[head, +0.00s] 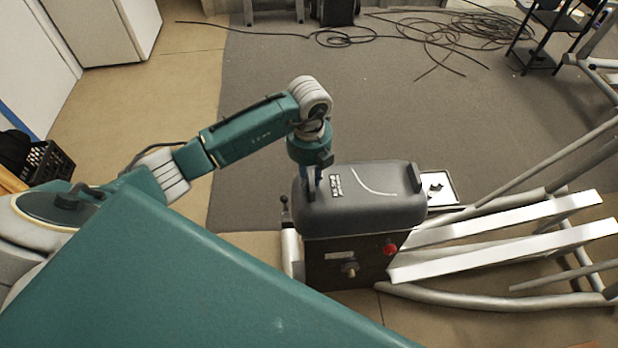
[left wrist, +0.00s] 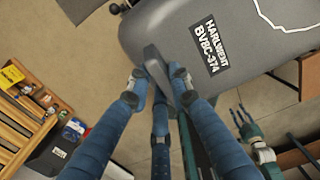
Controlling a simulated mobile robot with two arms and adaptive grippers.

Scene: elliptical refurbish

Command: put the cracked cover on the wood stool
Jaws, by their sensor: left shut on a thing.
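My left gripper (head: 312,182) is shut on the raised handle at the cover's left end. The left wrist view shows its blue fingers (left wrist: 163,85) around that handle, with the cover (left wrist: 200,35) beyond them. I cannot make out a wood stool in either view.
White foot rails (head: 500,225) and grey tubes of the elliptical extend right. A small white tray (head: 452,189) lies behind the cover. Black cable (head: 455,35) is coiled on the floor at the back. A black crate (head: 45,160) stands at left. The grey mat (head: 400,110) is mostly clear.

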